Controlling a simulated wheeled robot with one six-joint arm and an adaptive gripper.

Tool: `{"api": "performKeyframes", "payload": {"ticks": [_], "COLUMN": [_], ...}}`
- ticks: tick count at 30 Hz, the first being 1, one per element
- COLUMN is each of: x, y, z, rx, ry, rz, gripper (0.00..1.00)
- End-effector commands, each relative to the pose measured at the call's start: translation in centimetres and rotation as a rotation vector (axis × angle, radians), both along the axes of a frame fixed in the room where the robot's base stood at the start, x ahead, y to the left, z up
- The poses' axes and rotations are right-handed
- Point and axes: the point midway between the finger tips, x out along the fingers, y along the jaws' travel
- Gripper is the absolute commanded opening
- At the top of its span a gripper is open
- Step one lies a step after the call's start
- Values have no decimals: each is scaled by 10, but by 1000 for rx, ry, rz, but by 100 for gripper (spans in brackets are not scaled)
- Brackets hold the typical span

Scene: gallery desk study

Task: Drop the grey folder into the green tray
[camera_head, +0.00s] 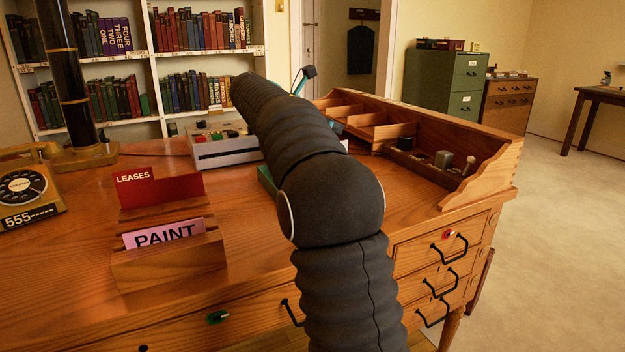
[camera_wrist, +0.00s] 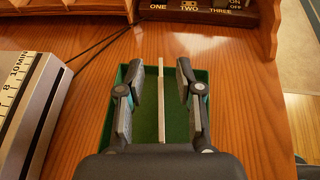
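The green tray (camera_wrist: 146,128) lies on the desk under my gripper in the wrist view. A bit of its green edge shows left of my arm in the head view (camera_head: 267,181). My gripper (camera_wrist: 161,85) is over the tray with its fingers spread. The grey folder (camera_wrist: 161,95) shows edge-on as a thin pale strip between the fingers, with a gap on each side. It appears upright over or in the tray; whether it touches the tray floor I cannot tell. My arm hides most of the gripper and tray in the head view.
A grey box with coloured buttons (camera_head: 222,145) stands left of the tray. A wooden organiser (camera_head: 430,150) lines the desk's back right. A holder (camera_head: 170,262) with a red LEASES card (camera_head: 160,187) and a pink PAINT card (camera_head: 165,234) stands front left, near a telephone (camera_head: 25,190).

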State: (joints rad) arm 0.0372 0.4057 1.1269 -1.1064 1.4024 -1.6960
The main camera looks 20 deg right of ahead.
Motion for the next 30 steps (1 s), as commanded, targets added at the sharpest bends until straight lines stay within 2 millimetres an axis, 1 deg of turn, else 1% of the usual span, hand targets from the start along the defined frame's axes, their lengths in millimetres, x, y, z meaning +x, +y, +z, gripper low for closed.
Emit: {"api": "performKeyframes", "payload": {"ticks": [6,10,14,18,24,30], "x": [0,-1,-5,-9,-14,-17], "y": [1,11,31,56,87,104], "z": [1,5,15,27,42,50], "rx": [0,0,0,0,0,0], "ry": [0,0,-2,-2,-1,0], "rz": [1,2,4,5,3,1], "gripper": [35,35,35,35,35,35]}}
